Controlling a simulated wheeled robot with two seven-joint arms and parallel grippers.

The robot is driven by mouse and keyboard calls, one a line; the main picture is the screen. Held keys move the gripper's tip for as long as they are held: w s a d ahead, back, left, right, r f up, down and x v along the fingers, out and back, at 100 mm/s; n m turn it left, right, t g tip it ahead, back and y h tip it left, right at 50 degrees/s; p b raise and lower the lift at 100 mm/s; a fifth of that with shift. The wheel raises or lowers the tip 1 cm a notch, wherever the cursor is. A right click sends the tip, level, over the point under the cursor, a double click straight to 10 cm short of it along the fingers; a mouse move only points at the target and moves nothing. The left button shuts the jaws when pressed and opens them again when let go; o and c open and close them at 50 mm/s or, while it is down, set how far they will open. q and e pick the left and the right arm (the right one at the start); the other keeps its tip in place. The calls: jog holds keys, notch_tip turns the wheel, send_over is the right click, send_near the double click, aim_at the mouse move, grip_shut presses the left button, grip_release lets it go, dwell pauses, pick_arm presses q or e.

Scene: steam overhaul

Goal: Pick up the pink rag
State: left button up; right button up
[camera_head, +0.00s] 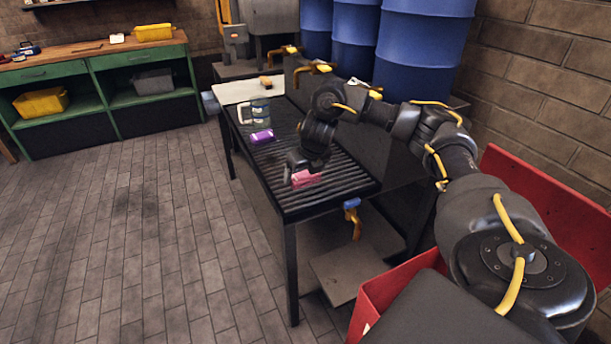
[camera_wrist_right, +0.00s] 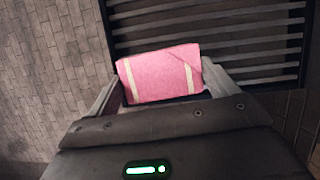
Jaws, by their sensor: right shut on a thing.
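The pink rag (camera_head: 306,178) is at the front part of the dark ribbed table top (camera_head: 334,190) in the head view. It is a folded pink cloth with pale stripes. My right gripper (camera_head: 298,172) is shut on it. In the right wrist view the rag (camera_wrist_right: 160,74) lies between the two fingers of my right gripper (camera_wrist_right: 158,90), with the ribbed surface (camera_wrist_right: 215,45) behind it. I cannot tell whether the rag touches the ribs. My left gripper is not in view.
A purple item (camera_head: 262,136) and a clear mug-like container (camera_head: 254,111) stand farther back on the table. A blue and yellow valve (camera_head: 352,212) juts from the table's front right side. A red bin (camera_head: 385,298) is at the lower right. Blue barrels (camera_head: 420,50) stand behind. Open floor lies left.

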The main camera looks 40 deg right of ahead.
aim_at(300, 175)
jog(key=shift+s+a+r+p, duration=0.2)
jog(key=shift+a+r+p, duration=0.05)
jog(key=shift+r, duration=0.2)
jog(key=shift+s+a+r+p, duration=0.2)
jog(key=shift+r, duration=0.25)
jog(key=shift+s+a+r+p, duration=0.15)
jog(key=shift+a+r+p, duration=0.1)
jog(key=shift+r+p, duration=0.15)
jog(key=shift+s+a+r+p, duration=0.15)
jog(key=shift+a+r+p, duration=0.15)
jog(key=shift+r, duration=0.2)
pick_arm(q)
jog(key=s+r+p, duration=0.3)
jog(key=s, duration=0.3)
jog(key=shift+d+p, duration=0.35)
pick_arm(e)
jog(key=s+a+r, duration=0.3)
jog(key=s+a, duration=0.2)
jog(key=a, duration=0.2)
jog(key=shift+s+a+r, duration=0.25)
jog(key=shift+s+r, duration=0.1)
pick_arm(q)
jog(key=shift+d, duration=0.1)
